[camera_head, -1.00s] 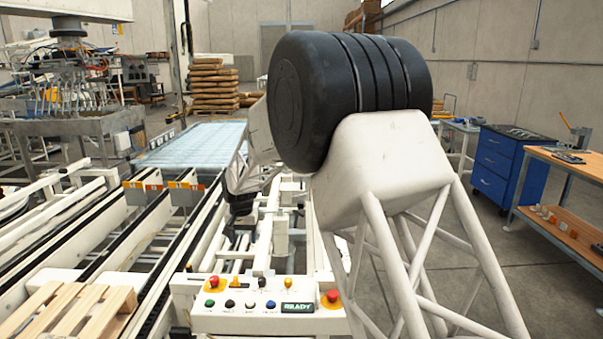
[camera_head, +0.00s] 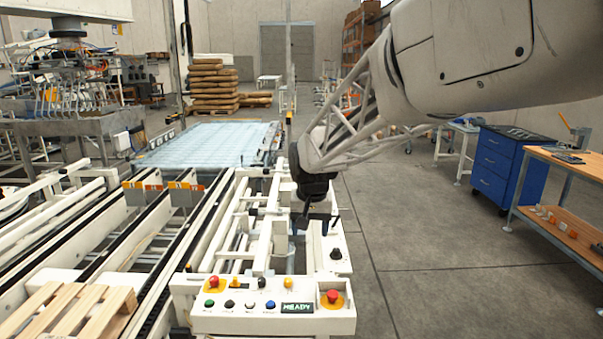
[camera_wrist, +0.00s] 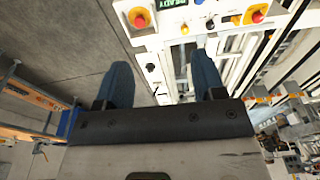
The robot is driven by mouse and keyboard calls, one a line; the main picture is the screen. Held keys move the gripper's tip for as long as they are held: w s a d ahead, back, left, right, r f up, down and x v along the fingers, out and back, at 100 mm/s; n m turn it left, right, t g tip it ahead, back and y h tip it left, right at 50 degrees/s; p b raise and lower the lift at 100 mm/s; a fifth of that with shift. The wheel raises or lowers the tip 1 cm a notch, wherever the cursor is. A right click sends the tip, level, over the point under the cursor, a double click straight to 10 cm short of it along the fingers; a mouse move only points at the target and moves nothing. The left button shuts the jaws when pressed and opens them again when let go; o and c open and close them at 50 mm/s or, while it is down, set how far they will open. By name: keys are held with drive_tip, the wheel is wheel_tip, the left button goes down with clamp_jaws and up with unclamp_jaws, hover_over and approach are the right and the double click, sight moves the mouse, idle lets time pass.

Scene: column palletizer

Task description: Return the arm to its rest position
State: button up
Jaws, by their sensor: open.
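My arm reaches in from the upper right in the head view and bends down toward the white machine frame. My gripper (camera_head: 317,222) hangs at its end, above the right side of the frame and behind the control panel (camera_head: 262,308). In the wrist view my gripper (camera_wrist: 165,88) shows two blue-grey fingers spread wide apart with nothing between them. The control panel also shows in the wrist view (camera_wrist: 205,10), beyond the fingers. It carries red, green, white and blue buttons and a lit display reading READY.
Conveyor rails and a wooden pallet (camera_head: 75,312) lie at the left. A blue drawer cabinet (camera_head: 508,168) and a wooden workbench (camera_head: 565,165) stand at the right. Stacked brown sacks (camera_head: 213,85) are at the back. The grey floor (camera_head: 440,250) right of the machine is clear.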

drive_tip(key=s+d+r, duration=0.1)
drive_tip(key=s+d, duration=0.5)
drive_tip(key=s, duration=0.3)
drive_tip(key=s+d+r, duration=0.2)
drive_tip(key=s+d, duration=0.3)
drive_tip(key=s, duration=0.4)
drive_tip(key=s+d+f, duration=0.2)
drive_tip(key=s, duration=0.6)
drive_tip(key=s+d+f+t, duration=0.1)
drive_tip(key=s+d+f, duration=0.1)
drive_tip(key=s, duration=0.6)
drive_tip(key=shift+s+d+f, duration=0.15)
drive_tip(key=shift+s+d, duration=0.15)
drive_tip(key=shift+d, duration=0.45)
